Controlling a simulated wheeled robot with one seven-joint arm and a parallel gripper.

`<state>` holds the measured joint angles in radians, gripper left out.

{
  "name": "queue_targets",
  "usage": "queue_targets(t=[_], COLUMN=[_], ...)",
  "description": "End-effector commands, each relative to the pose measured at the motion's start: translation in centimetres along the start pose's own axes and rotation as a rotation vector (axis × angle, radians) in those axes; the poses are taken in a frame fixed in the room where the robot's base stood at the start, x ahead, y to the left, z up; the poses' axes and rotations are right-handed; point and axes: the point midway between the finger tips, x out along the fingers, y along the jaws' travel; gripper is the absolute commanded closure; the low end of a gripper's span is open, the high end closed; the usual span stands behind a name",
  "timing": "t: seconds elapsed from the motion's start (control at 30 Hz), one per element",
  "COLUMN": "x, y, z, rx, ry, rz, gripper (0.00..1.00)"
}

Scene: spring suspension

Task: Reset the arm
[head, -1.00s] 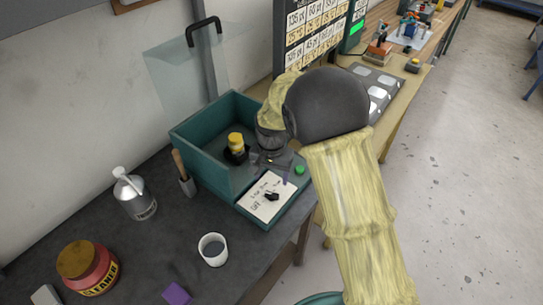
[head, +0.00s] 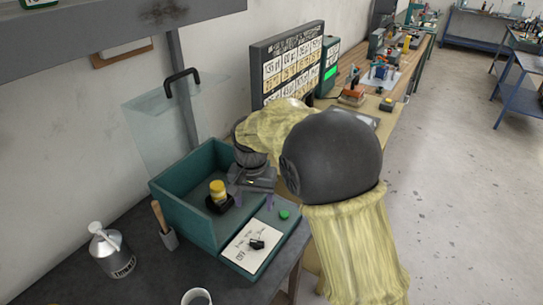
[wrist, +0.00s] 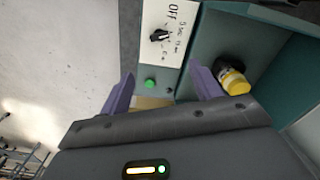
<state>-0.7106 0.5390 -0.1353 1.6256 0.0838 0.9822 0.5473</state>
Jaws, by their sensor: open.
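My gripper (head: 254,199) is open and empty, held above the right side of a teal box (head: 168,199). In the wrist view my gripper's two purple fingers (wrist: 160,95) stand wide apart, with a green button (wrist: 150,84) showing between them. The green button also shows in the head view (head: 284,215), just right of the fingers. My arm, in a yellow sleeve with a dark round joint, hides part of the bench behind it.
A yellow-topped part (head: 217,190) stands inside the box. A white panel with a black knob (head: 257,245) is at its front. A brush (head: 164,225), a metal thinner can (head: 111,250) and a white cup (head: 197,297) stand nearby. A clear sheet with a black handle (head: 160,120) rises behind.

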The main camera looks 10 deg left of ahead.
Motion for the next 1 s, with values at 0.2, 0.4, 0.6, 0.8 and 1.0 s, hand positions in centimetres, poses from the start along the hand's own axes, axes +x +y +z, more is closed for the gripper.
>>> queue_targets(t=[0.2, 0.4, 0.6, 0.8, 1.0], x=[-0.1, -0.2, 0.1, 0.9, 1.7], y=[1.9, 9.8, 18.7, 25.8, 29.3], z=[-0.2, 0.2, 3.2, 8.2, 12.4], rx=[0.008, 0.023, 0.025, 0.019, 0.004], ry=[0.008, 0.048, 0.113, 0.182, 0.228], rz=[-0.007, -0.030, -0.041, -0.026, -0.002], gripper=[0.36, 0.36, 0.36, 0.36, 0.36])
